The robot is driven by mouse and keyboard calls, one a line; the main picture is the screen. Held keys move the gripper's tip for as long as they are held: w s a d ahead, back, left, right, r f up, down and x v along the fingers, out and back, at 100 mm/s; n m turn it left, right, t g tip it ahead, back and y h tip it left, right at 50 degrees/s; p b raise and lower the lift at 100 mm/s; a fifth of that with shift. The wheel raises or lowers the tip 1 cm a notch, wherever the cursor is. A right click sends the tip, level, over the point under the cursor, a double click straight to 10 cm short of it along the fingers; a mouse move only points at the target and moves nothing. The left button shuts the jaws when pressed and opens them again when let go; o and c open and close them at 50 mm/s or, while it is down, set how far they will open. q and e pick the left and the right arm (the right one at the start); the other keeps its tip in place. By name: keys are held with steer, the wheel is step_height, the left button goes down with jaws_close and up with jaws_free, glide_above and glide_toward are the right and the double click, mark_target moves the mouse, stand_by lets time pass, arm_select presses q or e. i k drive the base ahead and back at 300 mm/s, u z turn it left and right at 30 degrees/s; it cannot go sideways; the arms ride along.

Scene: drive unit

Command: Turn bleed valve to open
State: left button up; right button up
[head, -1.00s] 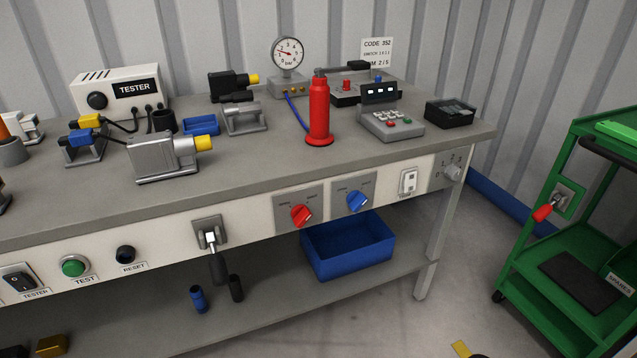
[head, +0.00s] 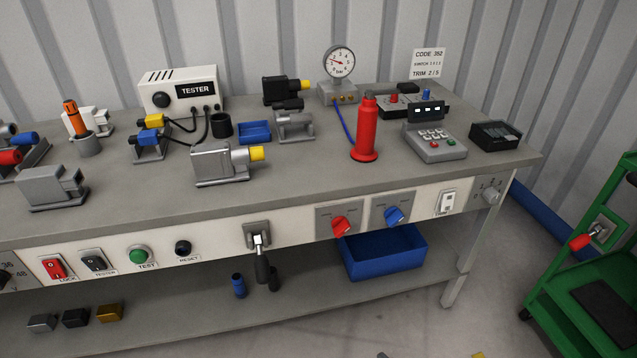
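Two rotary knobs on grey plates are set in the bench's front panel: a red knob (head: 341,226) and a blue knob (head: 396,215) to its right. Both are tilted on their plates. The small labels above them are too small to read, so I cannot tell which one is the bleed valve. A red hand-pump cylinder (head: 366,132) stands on the bench, with a blue hose (head: 343,125) running back to a round pressure gauge (head: 339,63). The gauge needle points to the upper left. Neither of my grippers is in view.
A black-handled lever (head: 261,260) hangs down from the front panel, left of the knobs. A blue bin (head: 385,255) sits on the lower shelf below them. A green cart (head: 575,265) stands at right. Floor between bench and cart is mostly clear.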

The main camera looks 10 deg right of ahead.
mark_target(340, 225)
steer(key=z, duration=0.05)
steer(key=k, duration=1.1)
steer(key=u, duration=1)
steer(key=i, duration=0.75)
steer(key=z, duration=0.8)
steer(key=i, duration=0.9)
steer(key=z, duration=0.15)
